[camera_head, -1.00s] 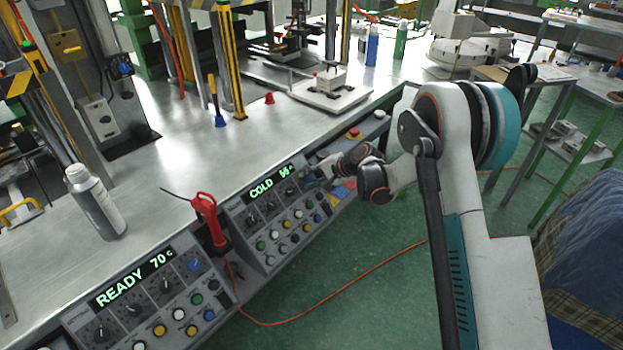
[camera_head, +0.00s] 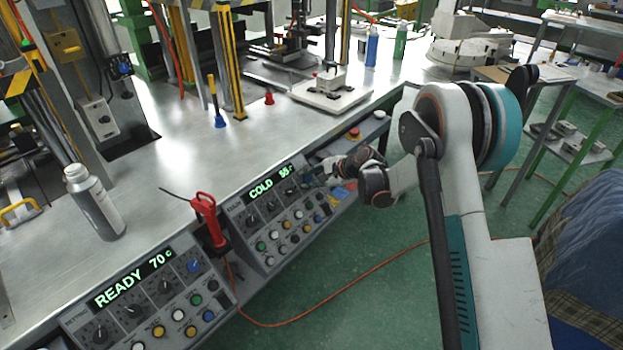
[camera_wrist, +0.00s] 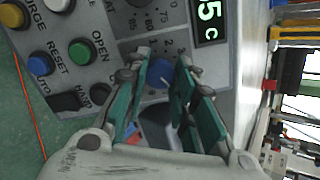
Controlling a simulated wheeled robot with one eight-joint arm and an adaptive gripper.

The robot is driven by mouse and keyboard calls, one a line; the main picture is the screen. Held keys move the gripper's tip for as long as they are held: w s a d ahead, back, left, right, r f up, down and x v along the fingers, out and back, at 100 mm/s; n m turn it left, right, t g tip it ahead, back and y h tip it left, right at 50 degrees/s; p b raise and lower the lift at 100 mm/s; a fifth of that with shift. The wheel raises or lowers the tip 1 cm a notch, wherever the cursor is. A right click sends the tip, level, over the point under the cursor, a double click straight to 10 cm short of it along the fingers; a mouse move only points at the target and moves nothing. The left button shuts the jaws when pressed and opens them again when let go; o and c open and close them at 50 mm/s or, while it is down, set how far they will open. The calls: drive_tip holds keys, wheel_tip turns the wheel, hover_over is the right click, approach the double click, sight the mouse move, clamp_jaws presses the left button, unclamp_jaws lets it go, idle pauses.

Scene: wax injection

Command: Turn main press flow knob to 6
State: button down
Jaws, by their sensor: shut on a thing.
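In the wrist view a blue knob (camera_wrist: 161,73) sits on the grey control panel, with scale numbers, among them 2 and 3, on the panel beside it. My gripper (camera_wrist: 160,80) has its green-padded fingers on either side of the knob and is shut on it. The knob's pointer setting is too small to read. In the head view my gripper (camera_head: 322,174) is at the right end of the panel (camera_head: 232,207) whose display (camera_head: 270,184) reads COLD 55 c. My gripper hides the knob there.
A second panel with a READY 70 c display (camera_head: 135,279) is at lower left. A red-handled tool (camera_head: 208,215) stands between the panels. A grey bottle (camera_head: 95,203) stands on the metal table. Several push buttons lie close to my fingers, including a green one (camera_wrist: 81,50).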

drive_tip(key=c, duration=1.3)
unclamp_jaws()
drive_tip(key=shift+d, duration=0.1)
drive_tip(key=v, duration=1.1)
drive_tip(key=shift+s+d+r, duration=0.15)
drive_tip(key=shift+d+r, duration=0.1)
drive_tip(key=shift+r, duration=0.05)
